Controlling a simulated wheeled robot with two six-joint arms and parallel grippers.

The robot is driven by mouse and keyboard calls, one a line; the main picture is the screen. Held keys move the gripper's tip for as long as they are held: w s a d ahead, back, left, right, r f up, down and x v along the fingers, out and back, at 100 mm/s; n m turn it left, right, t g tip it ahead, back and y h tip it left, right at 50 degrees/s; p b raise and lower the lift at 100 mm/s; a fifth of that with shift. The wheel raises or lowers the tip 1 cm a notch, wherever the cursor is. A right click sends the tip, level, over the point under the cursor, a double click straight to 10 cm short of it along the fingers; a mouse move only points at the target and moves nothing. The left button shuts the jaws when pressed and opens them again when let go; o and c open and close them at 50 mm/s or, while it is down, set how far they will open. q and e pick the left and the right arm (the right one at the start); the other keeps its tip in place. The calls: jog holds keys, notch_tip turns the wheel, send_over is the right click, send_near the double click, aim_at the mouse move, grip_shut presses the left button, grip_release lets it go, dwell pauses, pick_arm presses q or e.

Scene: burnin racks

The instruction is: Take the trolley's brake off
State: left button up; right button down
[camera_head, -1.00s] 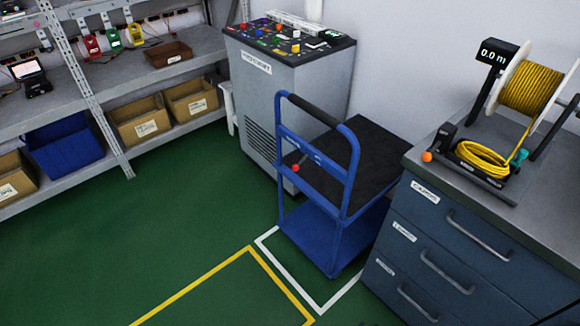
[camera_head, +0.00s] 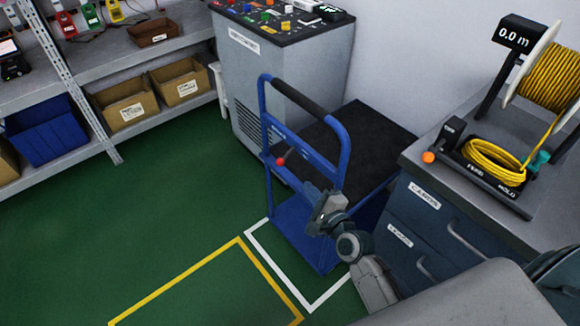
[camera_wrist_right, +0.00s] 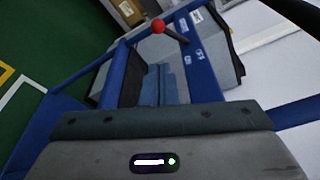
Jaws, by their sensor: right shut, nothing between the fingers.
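The blue trolley (camera_head: 340,165) with a dark top deck stands within a white floor outline, its push handle (camera_head: 300,95) facing me. A lever with a red ball knob (camera_head: 281,161) sticks out at the handle frame's left side. In the right wrist view the red knob (camera_wrist_right: 158,26) is at the top, on a dark lever beside a blue bar with white markings. My right gripper (camera_head: 324,208) is shut and empty in front of the trolley's frame, below and right of the knob and apart from it. My left gripper is not in view.
A grey console cabinet (camera_head: 285,85) stands behind the trolley. A blue drawer bench (camera_head: 425,225) with a yellow cable reel (camera_head: 550,80) is close on the right. Shelves with bins (camera_head: 125,105) line the left. Green floor left of the trolley is clear.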

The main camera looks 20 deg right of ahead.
aim_at(287, 155)
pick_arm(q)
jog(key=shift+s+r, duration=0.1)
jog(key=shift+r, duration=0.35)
pick_arm(e)
jog(key=w+a, duration=0.1)
jog(key=w, duration=0.8)
jog(key=shift+w+a+f, duration=0.25)
jog(key=shift+w+f, duration=0.15)
jog(key=shift+f, duration=0.05)
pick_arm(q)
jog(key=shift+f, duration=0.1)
